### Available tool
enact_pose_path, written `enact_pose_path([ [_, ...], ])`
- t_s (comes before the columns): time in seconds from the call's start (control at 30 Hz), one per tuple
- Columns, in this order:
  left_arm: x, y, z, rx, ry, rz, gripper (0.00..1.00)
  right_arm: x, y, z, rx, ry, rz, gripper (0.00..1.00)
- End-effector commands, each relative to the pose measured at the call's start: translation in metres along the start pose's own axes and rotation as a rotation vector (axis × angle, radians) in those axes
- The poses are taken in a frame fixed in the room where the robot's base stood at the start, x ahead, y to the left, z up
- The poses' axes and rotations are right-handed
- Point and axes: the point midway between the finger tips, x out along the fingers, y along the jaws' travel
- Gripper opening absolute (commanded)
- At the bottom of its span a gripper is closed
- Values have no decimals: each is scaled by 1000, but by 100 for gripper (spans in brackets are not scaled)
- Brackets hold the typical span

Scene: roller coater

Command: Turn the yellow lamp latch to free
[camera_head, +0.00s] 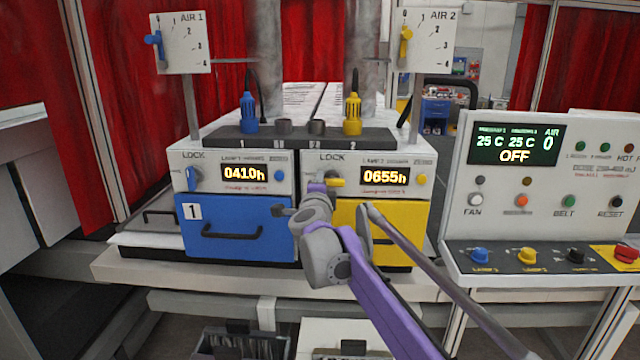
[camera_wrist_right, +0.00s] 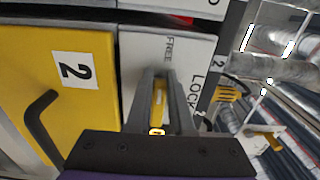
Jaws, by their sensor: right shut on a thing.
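The yellow lamp latch (camera_head: 337,182) is on the white panel above the yellow drawer (camera_head: 372,222), left of the 0655h display. In the head view it lies roughly sideways, partly hidden by my right gripper (camera_head: 326,188). In the right wrist view the latch (camera_wrist_right: 157,106) sits between the two grey fingers of my right gripper (camera_wrist_right: 160,74), which is shut on it. The panel there carries the words FREE and LOCK, turned sideways. My left gripper is not in view.
Black handles stick out from the drawers. A control panel (camera_head: 545,205) with buttons and knobs stands at the right. Two grey columns rise behind the lamp units.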

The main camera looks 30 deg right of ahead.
Motion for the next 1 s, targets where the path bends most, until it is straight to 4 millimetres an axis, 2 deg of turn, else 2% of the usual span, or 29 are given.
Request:
enact_pose_path([
  [0.2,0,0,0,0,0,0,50,0,1,0,-1,0,0,0],
  [0.23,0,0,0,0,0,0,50,0,1,0,-1,0,0,24],
  [0.37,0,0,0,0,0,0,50,0,1,0,-1,0,0,47],
  [0.4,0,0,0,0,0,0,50,0,0,0,0,0,0,50],
  [0.77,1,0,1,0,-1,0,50,-6,0,0,0,-1,0,50],
  [0.87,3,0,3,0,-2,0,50,-19,1,0,0,-1,0,50],
  [1.0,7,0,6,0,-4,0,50,-47,2,1,0,-3,1,50],
])
